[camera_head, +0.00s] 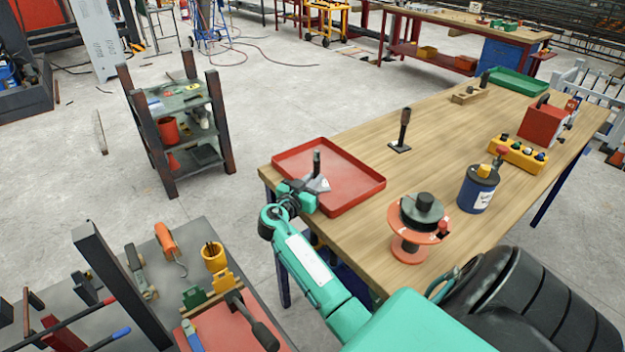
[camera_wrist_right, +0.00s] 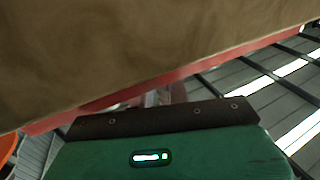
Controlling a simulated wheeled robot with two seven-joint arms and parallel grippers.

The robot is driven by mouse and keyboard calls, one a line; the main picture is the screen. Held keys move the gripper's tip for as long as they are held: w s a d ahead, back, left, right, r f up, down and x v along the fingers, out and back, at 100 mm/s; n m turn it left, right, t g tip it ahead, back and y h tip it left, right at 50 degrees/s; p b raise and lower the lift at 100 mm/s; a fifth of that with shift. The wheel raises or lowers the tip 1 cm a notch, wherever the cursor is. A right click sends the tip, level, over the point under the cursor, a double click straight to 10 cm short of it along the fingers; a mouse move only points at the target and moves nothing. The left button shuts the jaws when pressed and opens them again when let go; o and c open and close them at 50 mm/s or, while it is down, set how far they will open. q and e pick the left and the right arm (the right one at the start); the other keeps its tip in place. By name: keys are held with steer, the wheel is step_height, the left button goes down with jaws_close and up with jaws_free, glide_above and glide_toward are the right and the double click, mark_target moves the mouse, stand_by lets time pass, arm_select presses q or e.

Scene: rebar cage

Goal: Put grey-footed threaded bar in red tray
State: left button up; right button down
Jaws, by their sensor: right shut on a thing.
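The red tray (camera_head: 352,181) lies on the left end of the wooden table. My right gripper (camera_head: 303,189) is at the tray's left front side, shut on the grey-footed threaded bar (camera_head: 317,161). The dark bar stands about upright, with its grey foot (camera_head: 319,184) over the tray area. I cannot tell whether the foot touches the tray floor. In the wrist view the dark jaw mount and green gripper body (camera_wrist_right: 155,150) show; the fingertips and the bar are not clear there. My left gripper is not in view.
A red spool (camera_head: 408,249), a blue can (camera_head: 477,190) and a yellow switch box (camera_head: 517,154) stand to the right. A cluttered grey bench (camera_head: 200,235) is at lower left.

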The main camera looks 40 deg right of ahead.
steer(key=shift+f, duration=0.1)
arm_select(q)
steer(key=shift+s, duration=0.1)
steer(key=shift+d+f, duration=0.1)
arm_select(e)
steer(key=shift+f, duration=0.1)
steer(key=c, duration=1.3)
jaws_free()
steer(key=shift+c, duration=0.2)
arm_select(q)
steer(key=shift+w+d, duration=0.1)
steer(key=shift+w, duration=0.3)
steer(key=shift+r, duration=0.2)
